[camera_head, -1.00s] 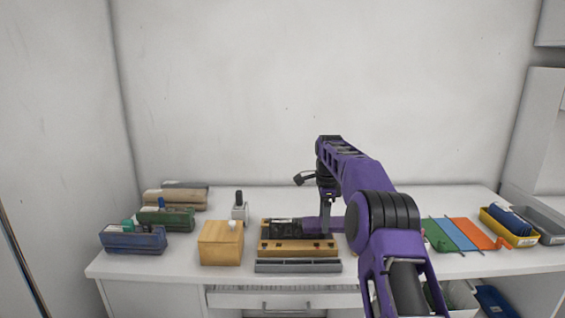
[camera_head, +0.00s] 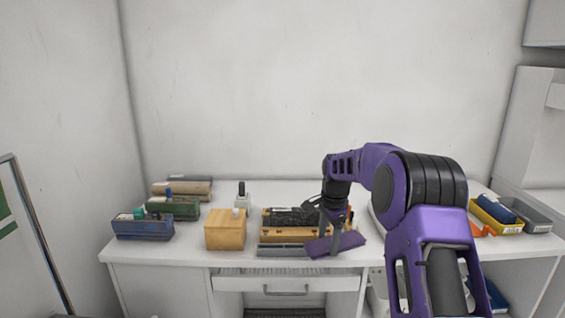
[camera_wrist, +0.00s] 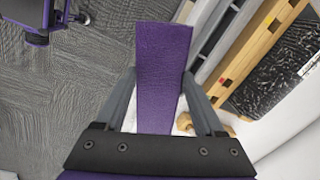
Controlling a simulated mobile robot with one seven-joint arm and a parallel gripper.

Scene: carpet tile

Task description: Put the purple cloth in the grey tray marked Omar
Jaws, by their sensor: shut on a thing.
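A grey tray (camera_head: 537,219) stands at the far right of the worktop, well to the right of my gripper. Any name on it is too small to read.
A yellow tray (camera_head: 490,224) with a blue item stands left of the grey tray. A wooden case (camera_head: 283,231) with black contents lies behind the cloth, with a grey bar (camera_head: 280,250) before it. My arm hides the right-middle worktop.

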